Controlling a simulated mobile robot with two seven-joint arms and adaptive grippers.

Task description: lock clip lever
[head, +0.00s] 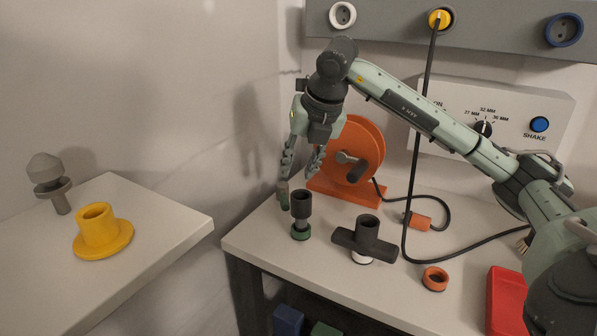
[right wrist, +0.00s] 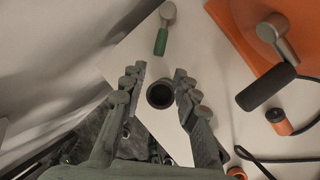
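A small lever with a green grip and a grey rounded end (right wrist: 161,40) lies near the bench edge in the right wrist view, just beyond my fingertips. I take it for the clip lever; in the head view only a green bit (head: 283,197) shows beside my finger. My right gripper (head: 301,168) points down above the bench's left end, open and empty. In the right wrist view its fingers (right wrist: 160,88) are spread on either side of a dark hollow cylinder (right wrist: 160,95). Whether they touch it cannot be told. My left gripper is not in view.
The dark cylinder stands on a green base (head: 300,234). An orange reel with a crank (head: 362,135) stands close behind. A dark T-handle (head: 367,238), an orange ring (head: 435,279) and a black cable (head: 407,205) are to the right. A yellow flanged piece (head: 100,232) sits on the left table.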

